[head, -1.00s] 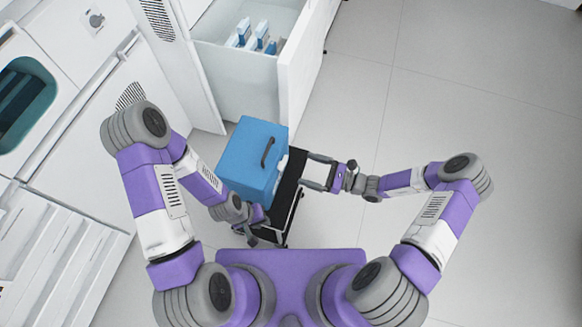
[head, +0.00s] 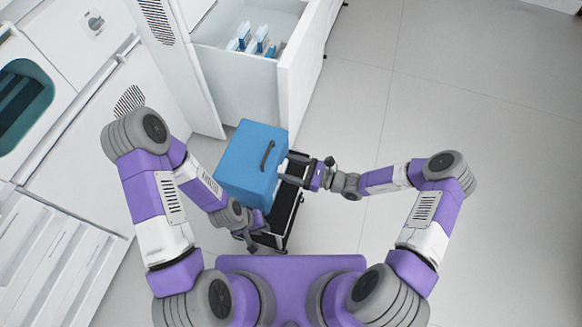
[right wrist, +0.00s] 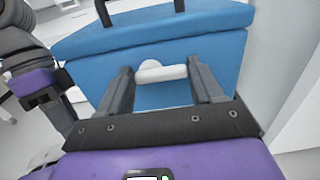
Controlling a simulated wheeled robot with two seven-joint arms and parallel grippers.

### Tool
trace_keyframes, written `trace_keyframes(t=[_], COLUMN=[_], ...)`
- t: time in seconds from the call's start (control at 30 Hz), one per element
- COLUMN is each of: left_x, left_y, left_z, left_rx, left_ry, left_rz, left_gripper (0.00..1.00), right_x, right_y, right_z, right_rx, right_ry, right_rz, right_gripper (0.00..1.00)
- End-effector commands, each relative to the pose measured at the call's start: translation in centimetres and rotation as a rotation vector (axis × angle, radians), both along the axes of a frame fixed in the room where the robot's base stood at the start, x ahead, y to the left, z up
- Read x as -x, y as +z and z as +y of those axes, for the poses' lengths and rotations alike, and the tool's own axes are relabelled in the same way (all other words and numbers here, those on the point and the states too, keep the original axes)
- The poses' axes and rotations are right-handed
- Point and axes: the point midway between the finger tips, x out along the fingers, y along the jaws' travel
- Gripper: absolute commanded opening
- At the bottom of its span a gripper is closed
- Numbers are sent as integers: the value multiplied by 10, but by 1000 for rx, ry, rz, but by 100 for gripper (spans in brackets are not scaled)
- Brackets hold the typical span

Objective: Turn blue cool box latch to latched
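The blue cool box (head: 245,160) has a dark handle (head: 267,155) on its lid and stands upright on a black cart. In the right wrist view, the box front (right wrist: 230,50) fills the space ahead. Its white latch (right wrist: 162,72) lies crosswise between the fingers of my right gripper (right wrist: 162,78). These fingers are apart, one either side of the latch; I cannot tell whether they touch it. In the head view, my right gripper (head: 292,169) is at the box's right side. My left gripper (head: 250,243) is low by the cart's near edge; its fingers are unclear.
The black cart (head: 287,208) carries the box in front of me. An open white drawer (head: 235,73) holding blue-and-white items stands behind it. White cabinets line the left. The floor (head: 450,130) on the right is clear.

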Motion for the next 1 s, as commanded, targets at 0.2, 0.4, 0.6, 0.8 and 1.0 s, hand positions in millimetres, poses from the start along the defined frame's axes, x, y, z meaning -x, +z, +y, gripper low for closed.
trace_keyframes(t=[0.2,0.4,0.6,0.8,1.0], left_x=[0,0,0,0,0], left_y=[0,2,9,22,36], left_z=[0,0,0,0,0], left_rx=[0,0,0,0,0], left_ry=[0,0,0,0,0], left_rz=[0,0,0,0,0], left_gripper=[23,23,23,23,23], right_x=[0,0,1,2,3], right_y=[0,1,2,5,7], right_z=[0,0,0,0,1], right_rx=[0,5,31,80,141], right_ry=[0,-1,-1,-2,-2], right_rz=[0,-16,-93,-237,-417], right_gripper=[35,35,35,35,35])
